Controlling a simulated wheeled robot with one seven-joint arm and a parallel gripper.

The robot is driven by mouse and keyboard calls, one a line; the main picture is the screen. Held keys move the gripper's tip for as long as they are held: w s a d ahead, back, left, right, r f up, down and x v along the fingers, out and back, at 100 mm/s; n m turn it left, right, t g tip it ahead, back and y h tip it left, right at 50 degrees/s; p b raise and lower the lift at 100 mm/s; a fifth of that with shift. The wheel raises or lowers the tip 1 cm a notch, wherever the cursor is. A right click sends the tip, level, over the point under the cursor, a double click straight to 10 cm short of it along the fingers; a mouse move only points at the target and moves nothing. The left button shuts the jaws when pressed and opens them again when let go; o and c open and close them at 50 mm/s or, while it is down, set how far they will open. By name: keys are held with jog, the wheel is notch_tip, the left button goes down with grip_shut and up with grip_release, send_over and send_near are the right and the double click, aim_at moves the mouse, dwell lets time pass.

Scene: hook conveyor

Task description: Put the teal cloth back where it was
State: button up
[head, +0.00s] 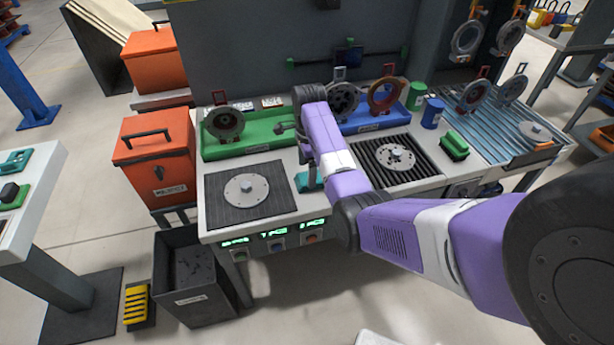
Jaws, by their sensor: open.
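A teal cloth (304,183) lies on the bench between the two dark mats, partly hidden behind my purple arm. My gripper (284,128) is mostly hidden by my own arm. A small dark part of it shows over the front edge of the green tray, above and behind the cloth in the picture. It is open, and I see no cloth in it.
Green tray (258,143) and blue tray (382,123) hold round parts along the back. Discs sit on a left mat (222,203) and a ribbed right mat (420,165). A green brush (453,146), green can (415,95) and blue can (432,113) stand right.

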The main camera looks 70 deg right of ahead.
notch_tip(320, 180, up, 9)
jog(key=p, duration=0.1)
jog(key=shift+f, duration=0.15)
jog(key=shift+d, duration=0.1)
dwell(0.5)
